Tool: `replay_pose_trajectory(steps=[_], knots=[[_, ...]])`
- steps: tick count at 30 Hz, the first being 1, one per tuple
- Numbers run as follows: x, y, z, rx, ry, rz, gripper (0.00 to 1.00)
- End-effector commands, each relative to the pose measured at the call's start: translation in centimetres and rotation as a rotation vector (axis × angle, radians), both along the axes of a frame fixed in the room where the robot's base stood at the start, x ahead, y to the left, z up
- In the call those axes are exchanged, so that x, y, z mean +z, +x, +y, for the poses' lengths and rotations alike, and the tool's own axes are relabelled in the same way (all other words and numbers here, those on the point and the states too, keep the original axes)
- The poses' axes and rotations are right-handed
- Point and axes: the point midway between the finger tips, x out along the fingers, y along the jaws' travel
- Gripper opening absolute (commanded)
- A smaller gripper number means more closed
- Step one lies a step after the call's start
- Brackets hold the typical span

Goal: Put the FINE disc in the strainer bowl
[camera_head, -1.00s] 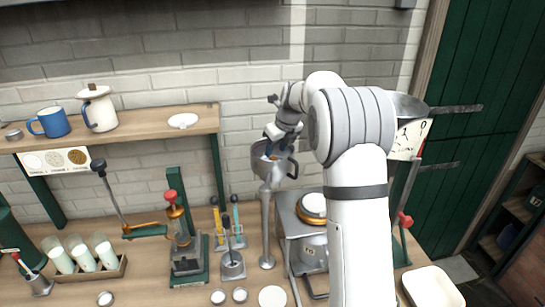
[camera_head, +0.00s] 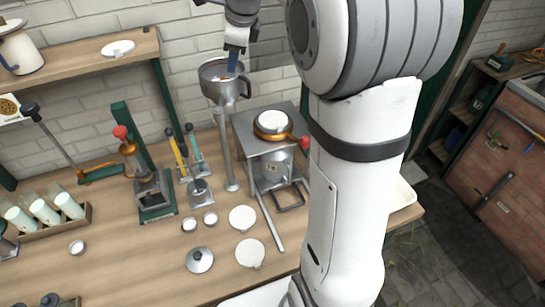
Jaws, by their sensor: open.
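The tips look close together, with nothing clearly held. I cannot tell which disc is FINE. Pale flat round pieces lie on the table, one (camera_head: 242,218) behind another (camera_head: 250,253). Small round pieces (camera_head: 210,218) (camera_head: 190,225) lie to their left.
A grey stand (camera_head: 245,130) with a white-topped pot (camera_head: 272,122) is right of the bowl's post. A lever press (camera_head: 150,185) and upright tools (camera_head: 186,155) stand left. The wooden shelf (camera_head: 85,62) is upper left. My arm hides the table's right side.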

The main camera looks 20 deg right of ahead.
Motion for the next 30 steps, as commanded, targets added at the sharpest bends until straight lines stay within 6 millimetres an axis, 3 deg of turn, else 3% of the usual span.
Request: replay_pose_trajectory(steps=[1, 8, 12, 18, 24, 30], knots=[[0.3, -2.5, 0.3, 0.122, -0.054, -0.017, 0.42], [-0.5, -12.6, 1.0, 0.719, -0.318, -0.078, 0.42], [-2.2, -18.7, 1.2, 1.085, -0.474, -0.104, 0.42], [-5.5, -25.8, 1.2, 1.548, -0.663, -0.122, 0.42], [-7.6, -29.1, 1.2, 1.793, -0.757, -0.127, 0.42], [-8.0, -29.5, 1.4, 1.834, -0.77, -0.127, 0.42]])
